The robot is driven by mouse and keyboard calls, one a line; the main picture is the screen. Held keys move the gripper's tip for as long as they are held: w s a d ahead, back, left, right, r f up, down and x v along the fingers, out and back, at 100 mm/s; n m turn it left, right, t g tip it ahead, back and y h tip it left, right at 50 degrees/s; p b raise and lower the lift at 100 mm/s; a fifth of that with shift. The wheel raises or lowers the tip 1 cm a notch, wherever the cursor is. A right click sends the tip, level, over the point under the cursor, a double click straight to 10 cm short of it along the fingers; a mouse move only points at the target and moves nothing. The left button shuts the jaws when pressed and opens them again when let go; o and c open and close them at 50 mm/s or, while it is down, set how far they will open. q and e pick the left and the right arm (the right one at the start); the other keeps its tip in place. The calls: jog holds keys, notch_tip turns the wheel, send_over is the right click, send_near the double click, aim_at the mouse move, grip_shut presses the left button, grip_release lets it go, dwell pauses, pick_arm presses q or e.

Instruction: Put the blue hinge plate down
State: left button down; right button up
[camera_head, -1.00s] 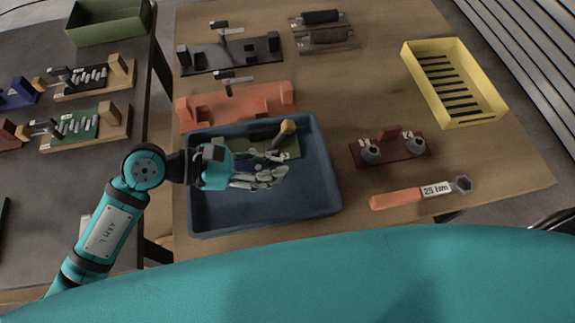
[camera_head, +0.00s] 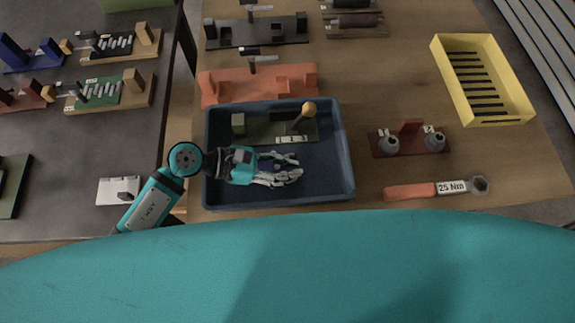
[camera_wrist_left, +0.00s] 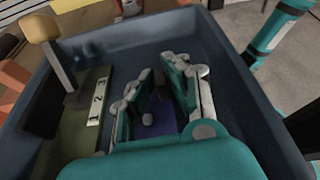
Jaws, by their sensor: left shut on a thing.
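The blue hinge plate (camera_wrist_left: 155,127) shows as a dark blue-purple patch between the fingers of my left gripper in the left wrist view. In the head view only a small bit of it (camera_head: 265,166) shows; the fingers hide the rest. My left gripper (camera_head: 299,168) is shut on it, inside the dark blue tray (camera_head: 338,180), in front of a green fixture. I cannot tell whether the plate touches the tray floor. My right gripper is not in view.
The green fixture (camera_head: 262,131) with a round-knobbed lever lies at the tray's back. An orange fixture (camera_head: 232,88) stands behind the tray. A brown-red block (camera_head: 411,142), a torque wrench (camera_head: 410,191) and a yellow crate (camera_head: 525,118) are to the right. The tray's front right is clear.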

pick_arm(q)
jog(key=c, duration=1.3)
grip_release()
jog(key=shift+c, duration=0.2)
jog(key=shift+r, duration=0.1)
jog(key=shift+a, duration=0.4)
jog(key=b+v, duration=0.3)
jog(key=v, duration=0.7)
jog(key=shift+a+r, duration=0.15)
jog(key=shift+a, duration=0.05)
jog(key=shift+a+r, duration=0.25)
jog(key=shift+a, duration=0.05)
